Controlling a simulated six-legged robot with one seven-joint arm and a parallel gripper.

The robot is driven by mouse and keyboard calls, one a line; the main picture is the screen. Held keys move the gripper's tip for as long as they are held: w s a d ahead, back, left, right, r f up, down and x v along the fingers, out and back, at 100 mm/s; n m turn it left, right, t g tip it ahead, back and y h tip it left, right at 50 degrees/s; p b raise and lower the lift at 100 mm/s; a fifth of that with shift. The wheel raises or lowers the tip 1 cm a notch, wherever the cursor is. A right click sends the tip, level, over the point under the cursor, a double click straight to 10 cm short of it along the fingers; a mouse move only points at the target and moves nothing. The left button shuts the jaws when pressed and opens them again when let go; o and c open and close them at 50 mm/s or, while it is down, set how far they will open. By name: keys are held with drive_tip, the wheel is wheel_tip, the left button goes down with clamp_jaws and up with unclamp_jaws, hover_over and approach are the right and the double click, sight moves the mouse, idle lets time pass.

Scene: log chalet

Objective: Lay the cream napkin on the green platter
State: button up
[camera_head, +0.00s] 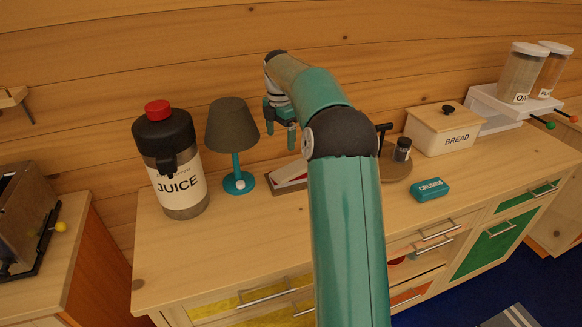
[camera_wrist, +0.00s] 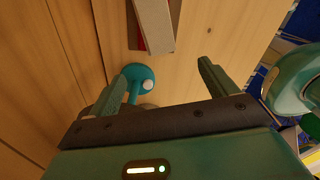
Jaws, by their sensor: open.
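I can make out neither the cream napkin nor the green platter in either view. My gripper (camera_head: 279,122) is open and empty, raised above the back of the sideboard, just right of the lamp in the head view. In the wrist view my gripper (camera_wrist: 169,66) has its two fingers spread wide, with bare wood and the lamp base beyond them. My arm hides part of the middle of the sideboard top.
The sideboard top (camera_head: 245,235) holds a juice jug (camera_head: 174,165), a teal lamp (camera_head: 236,145), a red-and-white piece in a frame (camera_head: 289,180), a dark-lidded jar (camera_head: 402,150), a teal crumbs box (camera_head: 431,190) and a bread bin (camera_head: 445,130). A drawer (camera_head: 415,268) stands partly open.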

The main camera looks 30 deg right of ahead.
hover_over(281, 174)
wheel_tip(281, 174, down, 8)
drive_tip(key=shift+s+d+f, duration=0.1)
drive_tip(key=shift+s+f, duration=0.05)
drive_tip(key=shift+f, duration=0.1)
drive_tip(key=f, duration=0.5)
drive_tip(key=shift+w, duration=0.25)
drive_tip(key=c, duration=1.2)
drive_tip(key=shift+o, duration=0.2)
